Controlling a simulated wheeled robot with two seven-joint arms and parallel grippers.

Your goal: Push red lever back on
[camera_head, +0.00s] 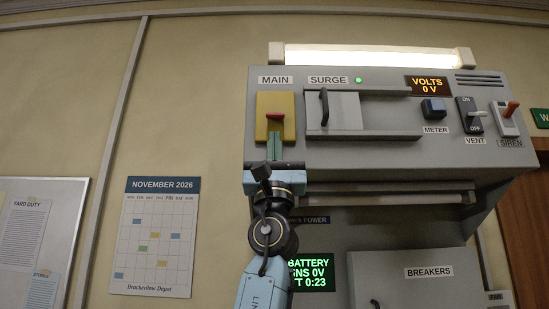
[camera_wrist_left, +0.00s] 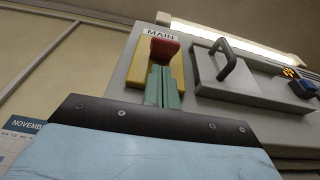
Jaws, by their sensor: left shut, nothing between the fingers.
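The red lever (camera_head: 275,116) sits on a yellow plate (camera_head: 289,103) under the MAIN label on the grey console. In the left wrist view the red lever handle (camera_wrist_left: 164,48) stands just beyond my fingertips, with the yellow plate (camera_wrist_left: 137,80) behind it. My left gripper (camera_head: 274,142) is shut with its green fingers pressed together and nothing between them. In the left wrist view its fingers (camera_wrist_left: 162,82) point up at the underside of the red handle. I cannot tell whether they touch it. My right gripper is not in view.
Right of MAIN is the SURGE cover (camera_head: 345,112) with a dark handle. Further right are the METER button (camera_head: 433,109), VENT switch (camera_head: 471,116) and SIREN lever (camera_head: 508,112). A rail (camera_head: 390,198) crosses below the panel.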

